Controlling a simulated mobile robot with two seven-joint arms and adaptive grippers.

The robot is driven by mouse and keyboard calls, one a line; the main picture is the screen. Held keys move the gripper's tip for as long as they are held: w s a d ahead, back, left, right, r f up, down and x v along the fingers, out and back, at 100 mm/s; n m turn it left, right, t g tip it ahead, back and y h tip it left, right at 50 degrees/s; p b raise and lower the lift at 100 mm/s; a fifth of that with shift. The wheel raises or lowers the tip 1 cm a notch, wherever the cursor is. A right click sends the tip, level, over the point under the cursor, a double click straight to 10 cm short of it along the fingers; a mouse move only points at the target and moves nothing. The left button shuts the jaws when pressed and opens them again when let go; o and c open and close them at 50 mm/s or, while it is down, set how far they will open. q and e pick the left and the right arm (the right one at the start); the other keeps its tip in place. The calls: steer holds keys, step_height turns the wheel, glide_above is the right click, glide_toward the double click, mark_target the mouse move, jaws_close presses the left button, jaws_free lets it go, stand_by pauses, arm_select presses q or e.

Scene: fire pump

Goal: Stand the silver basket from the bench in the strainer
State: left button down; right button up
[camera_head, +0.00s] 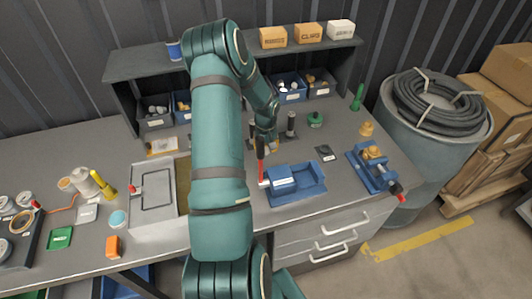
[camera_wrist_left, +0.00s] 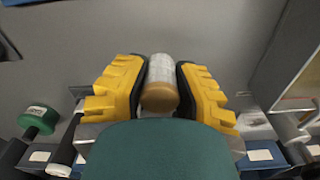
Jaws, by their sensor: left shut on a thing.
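My left gripper (camera_head: 266,138) is over the middle of the bench, pointing down. In the left wrist view its yellow fingers (camera_wrist_left: 160,88) are shut on the silver basket, a pale silver cylinder (camera_wrist_left: 161,68) with a brass-coloured end (camera_wrist_left: 159,97) towards the wrist. In the head view the basket is mostly hidden by the gripper. A grey box (camera_head: 153,202) with a red-knobbed lid and a partly visible brown inside stands left of my arm; it may be the strainer, but I cannot be sure. My arm hides its right part. My right gripper is not in view.
A black cylinder (camera_head: 291,122) and a green-topped part (camera_head: 316,119) stand behind. A blue vise (camera_head: 373,168) is at the right. A shelf (camera_head: 130,66) with bins runs along the back.

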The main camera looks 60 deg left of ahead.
mark_target(266, 154)
arm_select(q)
steer(key=shift+f, duration=1.7)
steer(key=shift+f, duration=0.1)
steer(key=shift+f, duration=0.15)
steer(key=c, duration=0.8)
jaws_free()
steer(key=shift+c, duration=0.2)
